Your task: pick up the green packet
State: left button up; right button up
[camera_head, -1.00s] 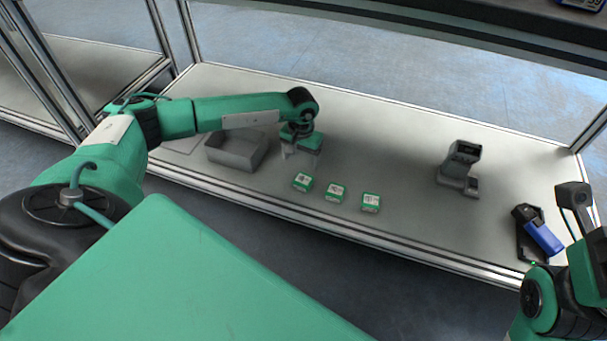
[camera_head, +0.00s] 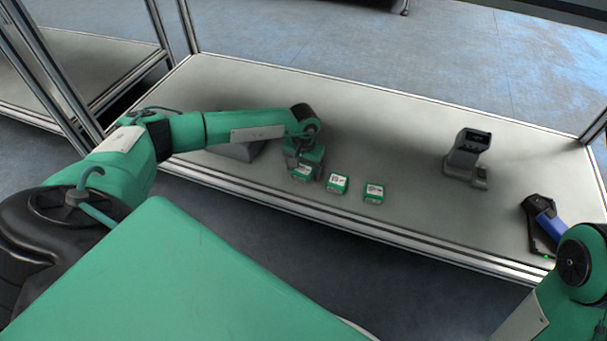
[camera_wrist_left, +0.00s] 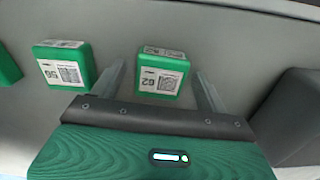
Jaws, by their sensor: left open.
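Several green packets with white labels stand in a row near the table's front edge. In the head view the leftmost packet (camera_head: 301,173) is partly hidden by my left gripper (camera_head: 307,174), which is over it. In the left wrist view that packet, labelled 62 (camera_wrist_left: 162,75), lies between the two open fingers of my left gripper (camera_wrist_left: 162,80); it is not gripped. The middle packet (camera_head: 337,184) and the right packet (camera_head: 374,193) stand to the right. The middle one, labelled 56, also shows in the left wrist view (camera_wrist_left: 66,66). My right gripper's jaws are not visible.
A grey bin (camera_head: 238,152) stands just left of my left gripper, partly behind my arm. A grey stand (camera_head: 464,157) is at the right. A blue and black scanner (camera_head: 545,222) lies near the right arm. The table's middle and back (camera_head: 390,130) are clear.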

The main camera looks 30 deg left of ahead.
pick_arm(q)
jog(key=c, duration=1.2)
